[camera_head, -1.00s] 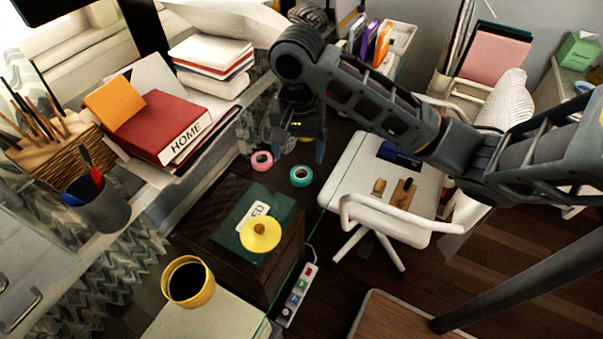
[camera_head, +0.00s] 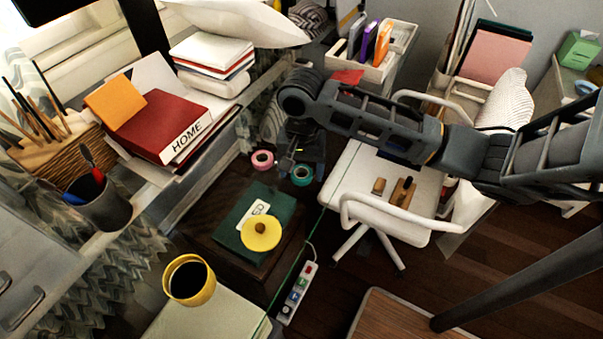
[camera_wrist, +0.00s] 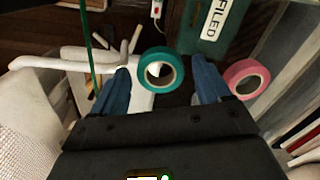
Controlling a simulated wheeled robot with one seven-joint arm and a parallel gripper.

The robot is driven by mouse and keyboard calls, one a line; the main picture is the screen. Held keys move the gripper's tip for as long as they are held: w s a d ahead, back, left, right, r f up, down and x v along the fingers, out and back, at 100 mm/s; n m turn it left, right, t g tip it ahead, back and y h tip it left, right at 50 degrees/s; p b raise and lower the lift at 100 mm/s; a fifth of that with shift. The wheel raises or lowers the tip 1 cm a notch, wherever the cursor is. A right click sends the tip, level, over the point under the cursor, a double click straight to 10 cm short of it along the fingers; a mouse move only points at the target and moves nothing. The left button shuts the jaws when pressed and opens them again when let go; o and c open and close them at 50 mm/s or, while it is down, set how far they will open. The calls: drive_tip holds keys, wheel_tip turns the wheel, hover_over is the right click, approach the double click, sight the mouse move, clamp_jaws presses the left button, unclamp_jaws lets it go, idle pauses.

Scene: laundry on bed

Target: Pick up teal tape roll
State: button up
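The teal tape roll (camera_head: 302,175) lies on the dark wooden surface beside the green book. In the wrist view the teal tape roll (camera_wrist: 160,52) shows between my two blue fingers, nearer the left finger. My gripper (camera_head: 303,170) points down just above and around the roll in the head view. In the wrist view my gripper (camera_wrist: 162,78) is open, with a wide gap between its fingers. Whether a finger touches the roll cannot be told. A pink tape roll (camera_wrist: 246,78) lies just outside the right finger in the wrist view.
The pink tape roll (camera_head: 262,160) sits left of the teal one. The green book (camera_head: 281,207) with a yellow disc (camera_head: 261,233) on it lies in front. A white chair (camera_head: 392,214) stands close on the right. A green line (camera_head: 293,261) runs near the roll.

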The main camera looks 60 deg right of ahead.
drive_tip(key=c, duration=1)
drive_tip(key=shift+r, duration=0.1)
